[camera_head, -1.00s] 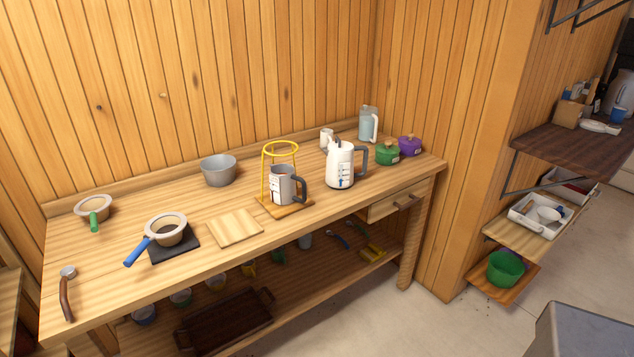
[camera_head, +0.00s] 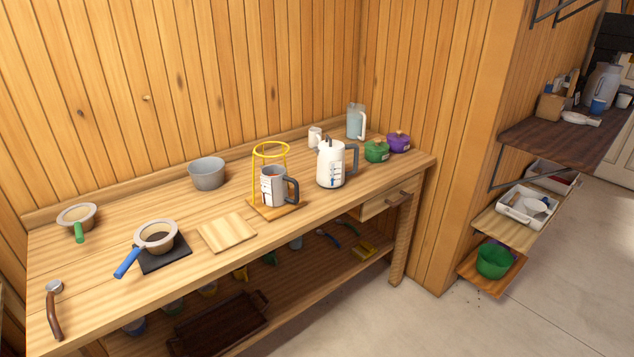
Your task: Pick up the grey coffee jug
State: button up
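The grey coffee jug (camera_head: 274,187) stands upright on the wooden base of a yellow wire stand (camera_head: 270,151), towards the right half of the wooden workbench. It has a white marked panel on its front and a dark grey handle on its right side. Something brown shows inside its open top. The yellow ring of the stand is above the jug. My gripper is not in view.
A white kettle (camera_head: 331,165) stands close to the jug's right. A grey bowl (camera_head: 207,173) is behind left, and a wooden board (camera_head: 227,233) lies front left. A blue-handled strainer (camera_head: 155,238) sits on a black pad. Bare floor (camera_head: 440,318) lies right of the bench (camera_head: 110,277).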

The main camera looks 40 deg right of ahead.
aim_at(275, 178)
jog(key=z, duration=0.9)
jog(key=k, duration=1)
jog(key=i, duration=0.9)
